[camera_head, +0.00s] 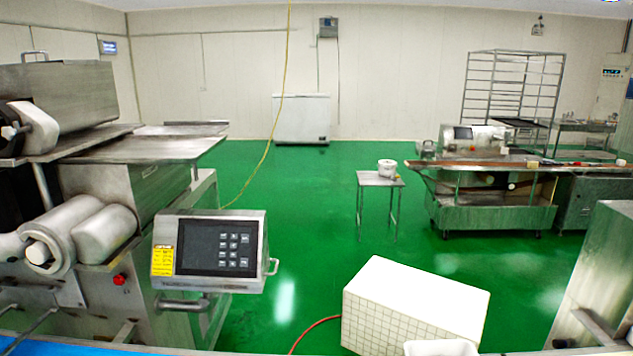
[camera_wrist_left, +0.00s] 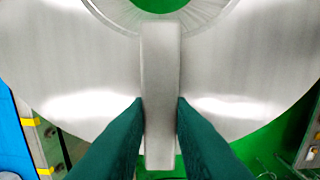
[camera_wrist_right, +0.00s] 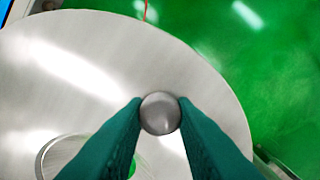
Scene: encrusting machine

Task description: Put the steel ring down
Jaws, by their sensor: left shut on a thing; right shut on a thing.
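The steel ring (camera_wrist_left: 75,60) is a broad, shiny grey disc with a round central hole, filling much of the left wrist view. My left gripper (camera_wrist_left: 160,103) is shut on its upright flat bar handle (camera_wrist_left: 160,55). In the right wrist view the same kind of steel disc (camera_wrist_right: 120,65) shows, with part of a round opening at lower left. My right gripper (camera_wrist_right: 160,103) is shut on a round steel knob (camera_wrist_right: 160,114) near the disc's edge. Green floor shows beyond the disc in both wrist views. Neither gripper nor the ring shows in the head view.
A steel machine (camera_head: 125,185) with a control panel (camera_head: 215,248) stands at left in the head view. A white box (camera_head: 415,305) stands on the floor at lower right. A small table (camera_head: 380,180) and a steel workbench (camera_head: 490,205) stand farther back. Open green floor lies between.

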